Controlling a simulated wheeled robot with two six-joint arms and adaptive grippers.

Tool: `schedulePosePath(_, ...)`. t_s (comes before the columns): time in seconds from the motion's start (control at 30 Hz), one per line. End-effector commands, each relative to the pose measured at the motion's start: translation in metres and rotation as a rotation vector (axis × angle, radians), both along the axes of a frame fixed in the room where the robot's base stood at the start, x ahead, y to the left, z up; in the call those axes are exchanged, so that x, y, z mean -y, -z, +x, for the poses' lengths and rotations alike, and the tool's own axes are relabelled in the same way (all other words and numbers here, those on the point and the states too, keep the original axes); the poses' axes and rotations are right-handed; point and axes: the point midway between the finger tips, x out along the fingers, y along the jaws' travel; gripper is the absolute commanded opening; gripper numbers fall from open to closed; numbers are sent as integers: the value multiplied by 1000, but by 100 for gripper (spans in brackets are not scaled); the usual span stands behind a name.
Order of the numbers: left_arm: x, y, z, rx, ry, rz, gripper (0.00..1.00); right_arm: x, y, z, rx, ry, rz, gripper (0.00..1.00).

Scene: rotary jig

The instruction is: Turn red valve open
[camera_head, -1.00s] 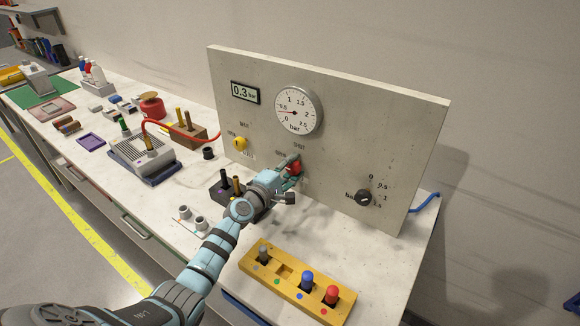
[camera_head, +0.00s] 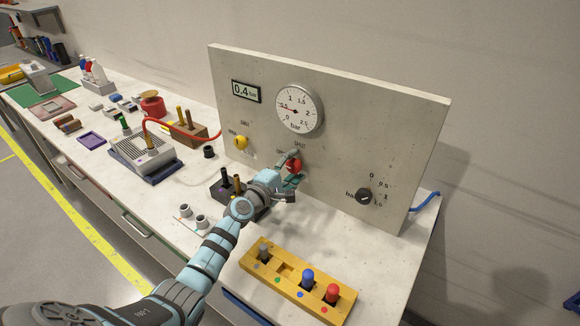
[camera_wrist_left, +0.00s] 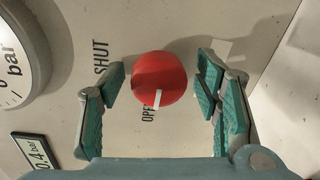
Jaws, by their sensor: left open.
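The red valve (camera_head: 293,166) is a round knob on the upright grey panel, below the dial. In the left wrist view the red valve (camera_wrist_left: 160,72) shows a white mark on its lower edge, beside the partly hidden OPEN label (camera_wrist_left: 148,113). The SHUT label (camera_wrist_left: 101,57) is to its left there. My left gripper (camera_wrist_left: 161,80) is open, one finger on each side of the knob, with a small gap showing on both sides. In the head view my left gripper (camera_head: 294,170) is at the panel. My right gripper is not in view.
The dial (camera_head: 298,110) reads low and the display (camera_head: 245,91) reads 0.4 bar. A yellow knob (camera_head: 240,142) and a black knob (camera_head: 363,196) are on the same panel. A yellow block with pegs (camera_head: 285,270) and a dark block (camera_head: 222,192) are on the bench.

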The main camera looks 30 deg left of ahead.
Motion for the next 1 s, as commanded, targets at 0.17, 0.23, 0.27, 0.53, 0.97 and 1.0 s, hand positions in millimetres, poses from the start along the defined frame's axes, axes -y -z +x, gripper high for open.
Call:
schedulePosePath(0.17, -3, 0, -14, 1, 0, 4, 57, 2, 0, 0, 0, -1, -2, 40)
schedulePosePath(0.23, -5, -2, -31, 1, 1, 7, 57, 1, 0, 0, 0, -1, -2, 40)
schedulePosePath(0.27, -6, -2, -39, -1, 1, 7, 57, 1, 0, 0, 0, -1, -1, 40)
schedulePosePath(0.53, -16, -6, -106, -2, 0, 7, 57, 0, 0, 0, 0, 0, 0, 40)
schedulePosePath(0.97, -17, -8, -118, 0, 1, 0, 57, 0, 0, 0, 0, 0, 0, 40)
schedulePosePath(1.0, -17, -8, -118, 0, 1, 0, 57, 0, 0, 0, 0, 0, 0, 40)
